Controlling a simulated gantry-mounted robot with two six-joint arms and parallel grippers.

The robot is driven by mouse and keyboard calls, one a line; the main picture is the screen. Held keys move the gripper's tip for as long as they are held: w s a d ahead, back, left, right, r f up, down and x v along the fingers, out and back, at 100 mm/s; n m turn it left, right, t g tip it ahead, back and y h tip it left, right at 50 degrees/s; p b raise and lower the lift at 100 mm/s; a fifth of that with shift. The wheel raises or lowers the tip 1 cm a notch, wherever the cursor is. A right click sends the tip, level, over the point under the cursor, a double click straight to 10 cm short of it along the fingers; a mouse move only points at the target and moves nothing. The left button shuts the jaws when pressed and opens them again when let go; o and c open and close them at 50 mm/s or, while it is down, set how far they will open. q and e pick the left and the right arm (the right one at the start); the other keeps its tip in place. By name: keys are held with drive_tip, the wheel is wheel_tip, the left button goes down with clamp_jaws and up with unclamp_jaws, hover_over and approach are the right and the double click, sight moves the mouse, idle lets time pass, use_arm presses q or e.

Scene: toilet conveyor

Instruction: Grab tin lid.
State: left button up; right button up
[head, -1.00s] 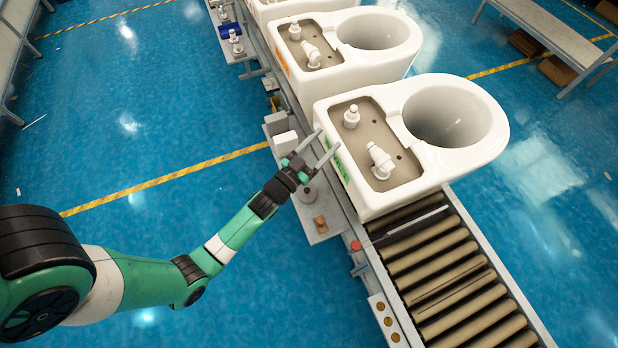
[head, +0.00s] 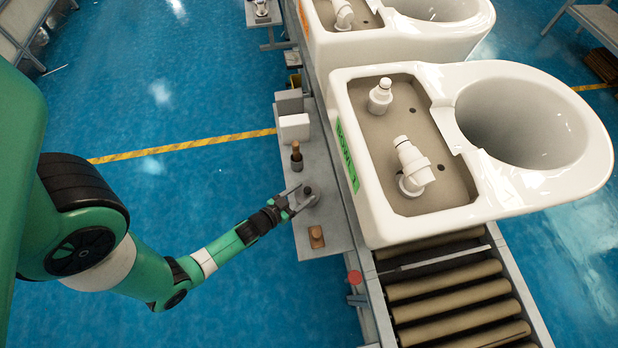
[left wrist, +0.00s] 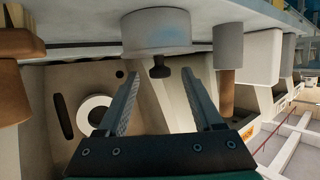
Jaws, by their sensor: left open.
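A grey round tin (head: 311,201) stands on the side shelf beside the conveyor. Its lid has a small dark knob (head: 307,189). My left gripper (head: 297,197) is open, with its fingers at the tin's left side. In the left wrist view the scene appears upside down. There the grey tin (left wrist: 157,33) is at the top middle, and its dark knob (left wrist: 160,71) points down between the two open fingertips (left wrist: 162,77). I cannot tell whether the fingers touch the knob. My right gripper is not in view.
The shelf (head: 318,217) also holds a wooden block (head: 316,237), a brown-handled item (head: 296,158) and white boxes (head: 294,128). A white toilet (head: 370,212) with a green label sits close by on the roller conveyor (head: 445,290).

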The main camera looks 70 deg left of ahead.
sight(313, 187)
use_arm(q)
drive_tip(key=shift+w+a+f, duration=0.15)
drive_tip(key=shift+w+f, duration=0.05)
drive_tip(key=shift+w, duration=0.05)
drive_tip(key=shift+s, duration=0.1)
drive_tip(key=shift+w+f, duration=0.15)
drive_tip(key=shift+w, duration=0.05)
drive_tip(key=x, duration=0.1)
drive_tip(key=b+x, duration=0.1)
drive_tip(key=x, duration=0.1)
drive_tip(key=b+x, duration=0.1)
drive_tip(key=x, duration=0.1)
drive_tip(key=shift+r, duration=0.3)
drive_tip(key=shift+c, duration=0.7)
clamp_jaws()
